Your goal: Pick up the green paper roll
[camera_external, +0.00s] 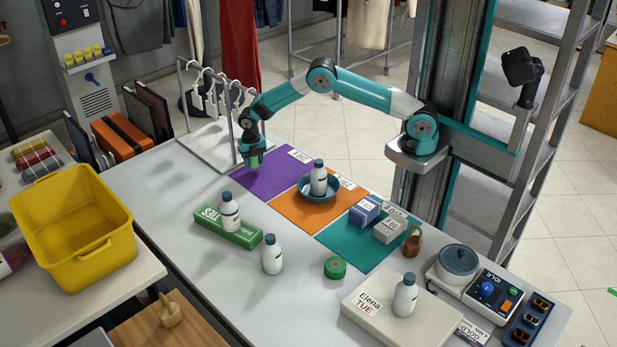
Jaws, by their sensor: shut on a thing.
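My gripper (252,152) is at the back left of the grey table, pointing down over the left part of the purple mat. It is shut on a small green thing (254,161), partly hidden by the fingers; its exact shape is hard to tell. It is too small to tell whether the held thing touches the mat. A round green roll (334,268) with a darker centre lies flat on the bare table, in front of the teal mat and well apart from my gripper.
A white rack with hangers (205,135) stands close by my gripper. On the purple (262,180), orange (290,207) and teal mats (345,243) are a blue bowl (318,195) holding a bottle, and small boxes. A green box (228,232) and bottles stand nearer.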

